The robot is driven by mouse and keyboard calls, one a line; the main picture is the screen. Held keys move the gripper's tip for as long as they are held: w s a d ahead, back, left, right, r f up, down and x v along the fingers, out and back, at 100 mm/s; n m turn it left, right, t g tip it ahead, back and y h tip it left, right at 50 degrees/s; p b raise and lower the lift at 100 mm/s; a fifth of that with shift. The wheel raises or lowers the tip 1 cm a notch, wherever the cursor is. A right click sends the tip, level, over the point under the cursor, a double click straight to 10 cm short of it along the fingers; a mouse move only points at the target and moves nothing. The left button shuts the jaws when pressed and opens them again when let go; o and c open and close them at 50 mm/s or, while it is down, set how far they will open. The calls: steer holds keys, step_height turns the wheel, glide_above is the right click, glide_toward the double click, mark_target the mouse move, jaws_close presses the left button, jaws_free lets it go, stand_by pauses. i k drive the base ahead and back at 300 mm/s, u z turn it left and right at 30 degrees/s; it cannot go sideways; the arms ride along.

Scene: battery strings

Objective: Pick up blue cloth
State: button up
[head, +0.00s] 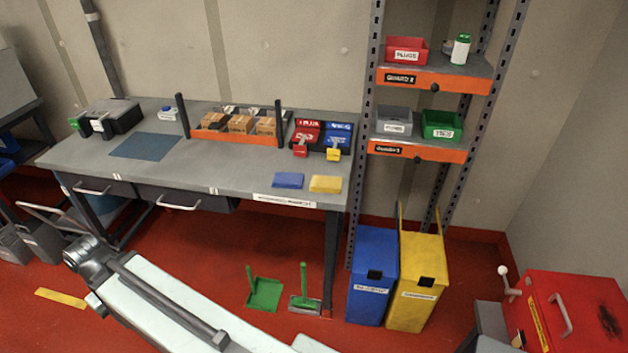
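A blue cloth (288,180) lies flat and folded on the grey workbench (232,177), near its front edge toward the right end. A yellow cloth (326,184) lies just to its right, with a small gap between them. Nothing covers the blue cloth. I cannot make out my gripper in the head view.
Behind the cloths stand a red bin (306,132) and a blue bin (338,133). An orange-fronted rack (236,136) holds brown boxes. A darker blue mat (145,147) lies at left. A shelf upright (365,150) rises beside the bench's right end. The bench front-centre is clear.

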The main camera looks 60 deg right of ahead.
mark_target(281, 179)
steer(key=z, duration=0.2)
steer(key=i, duration=1)
steer(key=u, duration=0.05)
